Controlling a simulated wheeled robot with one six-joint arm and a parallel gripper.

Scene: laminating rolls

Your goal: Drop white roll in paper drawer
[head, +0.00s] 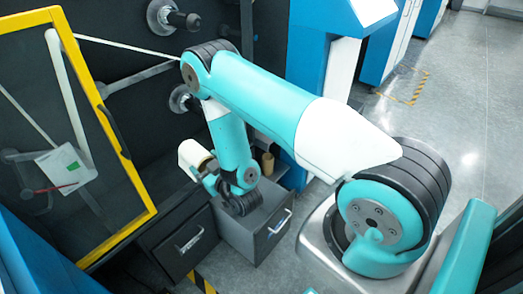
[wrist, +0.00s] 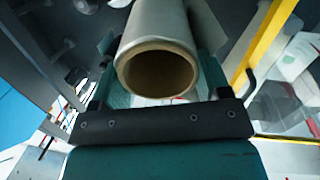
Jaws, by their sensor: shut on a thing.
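The white roll (head: 192,154), with a brown core, is in my gripper (head: 207,172) in the head view. In the wrist view the roll (wrist: 157,35) lies between the two fingers of my gripper (wrist: 158,60), its open cardboard end towards the camera. Below and right of it in the head view are two grey drawer units with handles, a left drawer (head: 182,243) and a right drawer (head: 262,232). The right one stands further forward. I cannot tell which is the paper drawer. My arm hides part of the right drawer's top. The roll is apart from both drawers.
A brown roll (head: 267,163) stands behind the right drawer. A yellow-framed glass door (head: 117,140) is at the left, close to the held roll. Black spindles (head: 184,20) stick out of the dark machine wall. Grey floor (head: 455,125) is free at the right.

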